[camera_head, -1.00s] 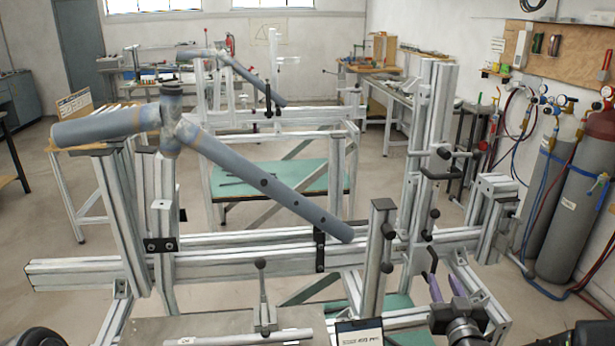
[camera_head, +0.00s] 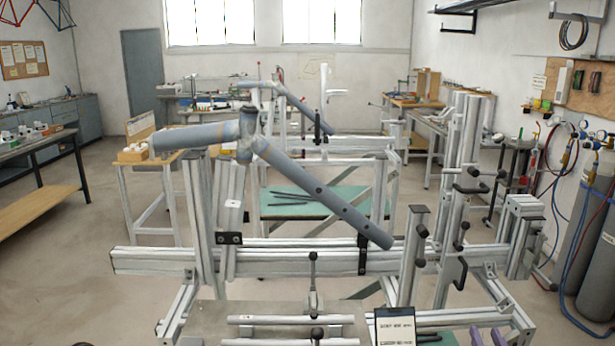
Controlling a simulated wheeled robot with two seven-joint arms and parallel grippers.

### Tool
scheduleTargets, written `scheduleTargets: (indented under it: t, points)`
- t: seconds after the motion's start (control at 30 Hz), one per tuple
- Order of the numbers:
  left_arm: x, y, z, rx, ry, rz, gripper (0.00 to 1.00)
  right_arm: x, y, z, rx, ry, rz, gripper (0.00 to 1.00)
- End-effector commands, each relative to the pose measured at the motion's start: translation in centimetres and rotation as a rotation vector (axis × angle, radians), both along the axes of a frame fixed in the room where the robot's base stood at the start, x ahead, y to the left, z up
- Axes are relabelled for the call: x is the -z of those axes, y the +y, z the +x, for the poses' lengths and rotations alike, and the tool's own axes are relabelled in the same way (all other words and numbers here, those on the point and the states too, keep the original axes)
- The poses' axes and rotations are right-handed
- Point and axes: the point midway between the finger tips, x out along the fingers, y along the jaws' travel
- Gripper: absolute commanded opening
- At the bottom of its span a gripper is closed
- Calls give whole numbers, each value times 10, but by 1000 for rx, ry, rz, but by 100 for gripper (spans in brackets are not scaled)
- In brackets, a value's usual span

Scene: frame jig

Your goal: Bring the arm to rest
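My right gripper (camera_head: 487,336) shows only as two purple fingertips at the bottom edge, right of centre. The fingertips stand apart with nothing visible between them; the rest of the gripper is cut off by the picture's edge. My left gripper is not in view. A grey-blue tube frame (camera_head: 318,190) sits in the aluminium jig (camera_head: 300,261), with its long drilled tube sloping down to the right. The fingertips are below and to the right of this tube, apart from it.
The jig's posts and black clamp handles (camera_head: 471,187) rise at the right. A flat plate with bars (camera_head: 268,320) and a small dark-framed card (camera_head: 395,326) are at the front. Gas cylinders (camera_head: 597,245) stand far right. Open floor (camera_head: 60,280) shows at left.

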Motion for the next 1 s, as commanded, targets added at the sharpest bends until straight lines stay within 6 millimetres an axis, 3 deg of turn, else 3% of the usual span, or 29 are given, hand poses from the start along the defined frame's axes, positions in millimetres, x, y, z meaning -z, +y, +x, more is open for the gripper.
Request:
scheduleTargets:
  t: [0.27, 0.47, 0.57, 0.67, 0.8, 0.9, 1.0]
  points:
    - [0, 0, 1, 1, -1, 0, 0, 60, 4, -16, 23, 171, 141, 34]
    - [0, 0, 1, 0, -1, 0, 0, 125, 35, -35, 11, 349, 291, 34]
    - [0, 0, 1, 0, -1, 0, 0, 163, 65, -50, -8, 464, 379, 34]
    - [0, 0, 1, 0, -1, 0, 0, 208, 111, -75, -42, 620, 480, 34]
    - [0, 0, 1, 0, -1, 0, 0, 269, 192, -133, -109, 889, 605, 34]
    - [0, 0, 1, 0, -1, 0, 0, 301, 246, -185, -163, 1084, 649, 34]
    - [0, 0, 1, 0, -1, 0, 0, 321, 288, -237, -217, 1250, 644, 34]
